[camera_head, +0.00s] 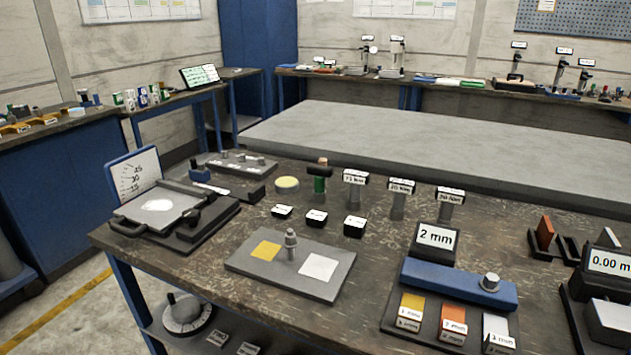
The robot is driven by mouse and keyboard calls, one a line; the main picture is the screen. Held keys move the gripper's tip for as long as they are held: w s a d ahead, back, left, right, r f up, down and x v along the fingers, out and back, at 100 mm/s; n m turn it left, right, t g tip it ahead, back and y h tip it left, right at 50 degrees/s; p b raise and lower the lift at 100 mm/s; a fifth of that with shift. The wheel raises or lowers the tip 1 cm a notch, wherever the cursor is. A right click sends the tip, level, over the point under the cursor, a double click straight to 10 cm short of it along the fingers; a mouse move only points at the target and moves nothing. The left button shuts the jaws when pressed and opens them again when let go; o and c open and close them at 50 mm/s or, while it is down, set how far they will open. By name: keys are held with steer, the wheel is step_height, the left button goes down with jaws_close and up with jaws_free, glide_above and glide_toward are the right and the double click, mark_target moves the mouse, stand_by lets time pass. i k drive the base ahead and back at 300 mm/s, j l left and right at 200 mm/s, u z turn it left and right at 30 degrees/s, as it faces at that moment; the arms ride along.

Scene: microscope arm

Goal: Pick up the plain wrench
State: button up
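I cannot tell for sure which thing is the plain wrench. Candidates stand upright near the middle of the dark workbench (215,265). One has a green shaft and a brown crosspiece (319,180) and carries no readable label. To its right stand three grey upright tools with white label plates: the left one (354,191), the middle one (398,203) and the right one (447,208). The labels seem to end in Nm, but their numbers are blurred. My gripper is not in view.
Small black label blocks (316,218) lie in front of the upright tools. A grey plate (315,284) with yellow and white squares and a post is nearer. A tilting tray device (185,229) is at left, a blue-barred 2 mm stand (458,284) at right.

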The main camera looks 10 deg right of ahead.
mark_target(321, 172)
steer(key=i+z, duration=0.25)
steer(key=i, duration=0.2)
steer(key=i+j+z, duration=0.1)
steer(key=i+z, duration=0.15)
steer(key=i, duration=0.15)
